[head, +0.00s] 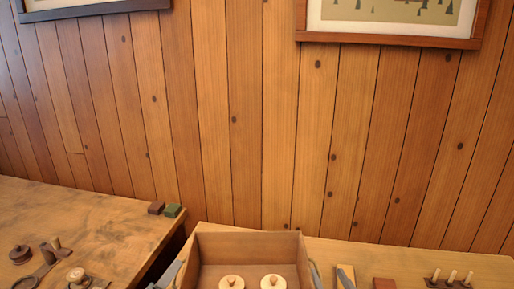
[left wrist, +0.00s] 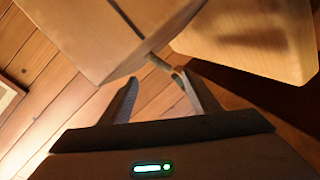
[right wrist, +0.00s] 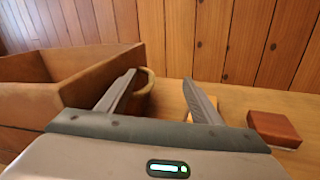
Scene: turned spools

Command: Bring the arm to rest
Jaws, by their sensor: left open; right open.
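My left gripper (head: 166,277) is open at the left side of a wooden box (head: 247,240). In the left wrist view its fingers (left wrist: 159,77) point at the box wall (left wrist: 80,35), and a short cord-like handle (left wrist: 163,64) shows just beyond the tips. My right gripper (head: 331,278) is open at the box's right side. In the right wrist view its fingers (right wrist: 160,78) stand apart, with a rounded handle (right wrist: 144,88) on the box wall beside the left finger. I cannot tell whether either gripper touches a handle. Neither holds anything visible.
Two pale spools (head: 232,282) (head: 273,282) are in the box. A red-brown block (head: 384,283) and a peg rack (head: 449,280) are at right. A plank wall (head: 250,120) stands behind.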

